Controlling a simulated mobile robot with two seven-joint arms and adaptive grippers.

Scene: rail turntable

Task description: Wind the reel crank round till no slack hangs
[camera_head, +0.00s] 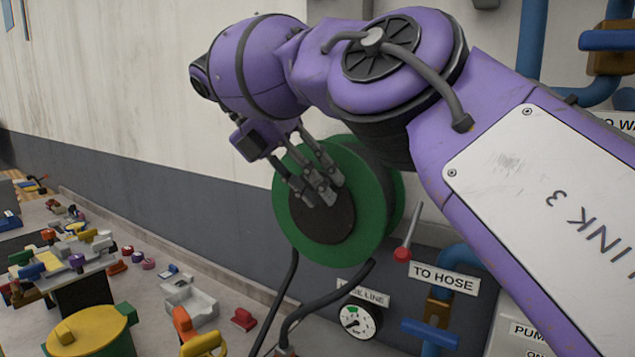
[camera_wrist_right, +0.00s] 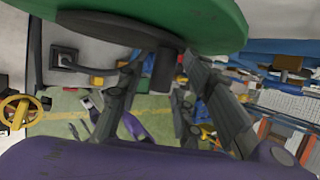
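The green reel (camera_head: 283,215) with a dark round hub (camera_head: 335,228) is mounted by the wall, in the middle of the head view. My right gripper (camera_head: 318,190) is in front of the hub. In the wrist view the reel (camera_wrist_right: 215,20) fills the top, and a dark, post-like crank handle (camera_wrist_right: 163,72) stands between the fingers of my right gripper (camera_wrist_right: 165,62). The fingertips are close on both sides of it; I cannot tell whether they press on it. A dark hose (camera_head: 325,301) hangs curved below the reel. My left gripper is out of view.
A red-knobbed lever (camera_head: 402,254), a gauge (camera_head: 357,319) and blue pipes with a blue valve handle (camera_head: 430,333) are right of and below the reel. A cluttered bench with a yellow round-topped thing (camera_head: 90,331) lies at lower left. My purple right arm covers the upper right.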

